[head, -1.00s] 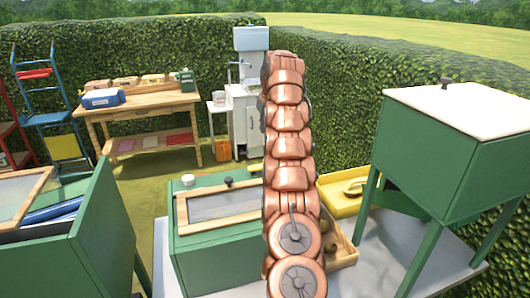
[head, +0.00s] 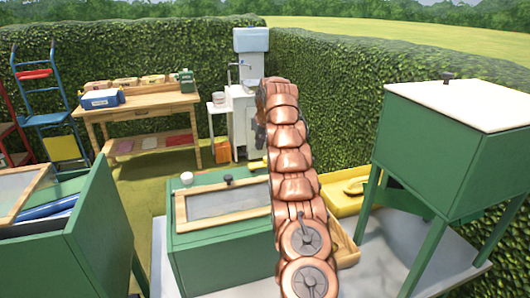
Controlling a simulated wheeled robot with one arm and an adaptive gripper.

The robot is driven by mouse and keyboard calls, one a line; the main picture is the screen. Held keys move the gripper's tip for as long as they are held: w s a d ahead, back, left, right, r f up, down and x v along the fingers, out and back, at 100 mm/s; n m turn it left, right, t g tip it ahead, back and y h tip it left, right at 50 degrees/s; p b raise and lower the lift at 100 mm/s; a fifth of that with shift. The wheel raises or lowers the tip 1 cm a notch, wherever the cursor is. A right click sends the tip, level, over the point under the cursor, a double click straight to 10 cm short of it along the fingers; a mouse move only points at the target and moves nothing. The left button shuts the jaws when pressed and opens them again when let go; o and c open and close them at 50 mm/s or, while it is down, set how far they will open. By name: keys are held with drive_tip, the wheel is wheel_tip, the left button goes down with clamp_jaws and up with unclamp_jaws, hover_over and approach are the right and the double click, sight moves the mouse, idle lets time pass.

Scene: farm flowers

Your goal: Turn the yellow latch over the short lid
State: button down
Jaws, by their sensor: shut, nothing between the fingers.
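A green box (head: 215,262) stands on the grey table in the middle. A wood-framed lid with a clear pane (head: 222,204) lies on its top. A black knob (head: 228,180) and a small white round piece (head: 187,178) are behind the pane. A small yellow piece (head: 257,165), perhaps the latch, shows at the box's back edge, close to the left side of my arm. Its turn cannot be made out. My copper arm rises in front of the box's right part and hides it. My gripper cannot be made out behind the arm.
A yellow tray (head: 340,205) and a wooden tray (head: 346,252) lie right of my arm. A tall green bin on legs (head: 440,150) stands at the right. Another green box (head: 100,235), open with blue things inside, is at the left. A workbench (head: 150,108) stands behind.

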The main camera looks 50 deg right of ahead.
sight(260, 164)
drive_tip(key=shift+s+a+f+b, duration=0.15)
drive_tip(key=shift+s+b, duration=0.2)
drive_tip(key=shift+s, duration=0.2)
drive_tip(key=shift+s+a+b, duration=0.1)
drive_tip(key=shift+s+b, duration=0.2)
drive_tip(key=shift+s, duration=0.2)
drive_tip(key=shift+s+a, duration=0.25)
drive_tip(key=shift+s, duration=0.25)
drive_tip(key=shift+s+a+f, duration=0.1)
drive_tip(key=shift+s+f, duration=0.1)
drive_tip(key=shift+s, duration=0.15)
drive_tip(key=shift+a, duration=0.1)
